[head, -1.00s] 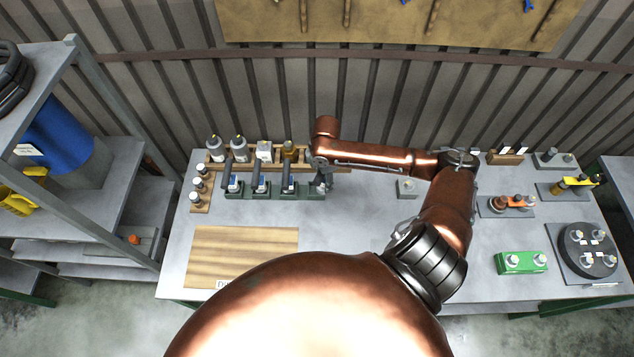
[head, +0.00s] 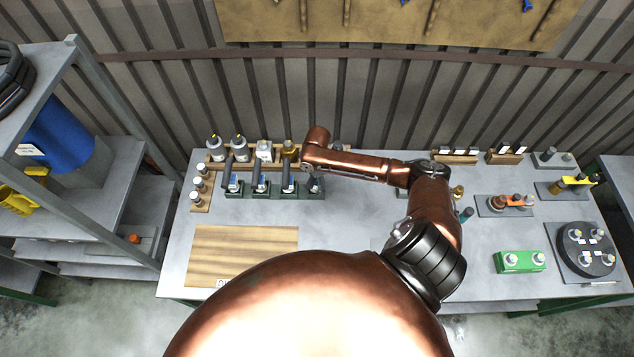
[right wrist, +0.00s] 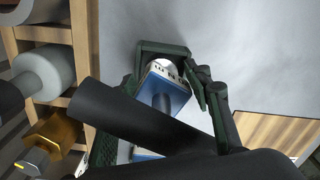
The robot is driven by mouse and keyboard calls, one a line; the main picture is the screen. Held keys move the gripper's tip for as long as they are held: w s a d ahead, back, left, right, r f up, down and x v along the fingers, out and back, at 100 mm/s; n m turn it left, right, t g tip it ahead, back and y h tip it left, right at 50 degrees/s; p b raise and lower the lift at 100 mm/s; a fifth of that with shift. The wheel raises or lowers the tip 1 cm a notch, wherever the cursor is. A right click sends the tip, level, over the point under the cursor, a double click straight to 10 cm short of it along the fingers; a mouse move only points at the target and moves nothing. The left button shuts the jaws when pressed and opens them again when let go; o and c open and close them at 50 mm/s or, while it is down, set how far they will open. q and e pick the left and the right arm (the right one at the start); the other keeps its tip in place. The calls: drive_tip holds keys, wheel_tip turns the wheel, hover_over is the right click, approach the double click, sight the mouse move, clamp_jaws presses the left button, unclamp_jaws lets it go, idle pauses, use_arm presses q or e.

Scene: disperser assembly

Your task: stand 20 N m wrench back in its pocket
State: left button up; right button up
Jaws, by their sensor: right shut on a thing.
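My right gripper (head: 314,181) is at the right end of the row of dark green pocket blocks (head: 262,196). It is shut on a wrench, mostly hidden by the gripper and arm in the head view; its label cannot be read. The right wrist view shows a blue and white wrench body (right wrist: 172,92) within a green pocket block (right wrist: 163,47), close beside a dark gripper finger. A black handle (right wrist: 130,115) crosses in front; I cannot tell whether it belongs to the held wrench. Seating depth is unclear. My left gripper is not in view.
Other wrenches with black handles (head: 261,176) stand left of the gripper. A wooden board (head: 245,255) lies in front. The bench (head: 350,225) is clear right of the board.

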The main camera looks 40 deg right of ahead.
drive_tip(key=o, duration=1.5)
drive_tip(key=shift+f, duration=0.1)
drive_tip(key=shift+o, duration=0.2)
wheel_tip(320, 180, up, 12)
drive_tip(key=shift+r+b, duration=0.15)
drive_tip(key=shift+b, duration=0.25)
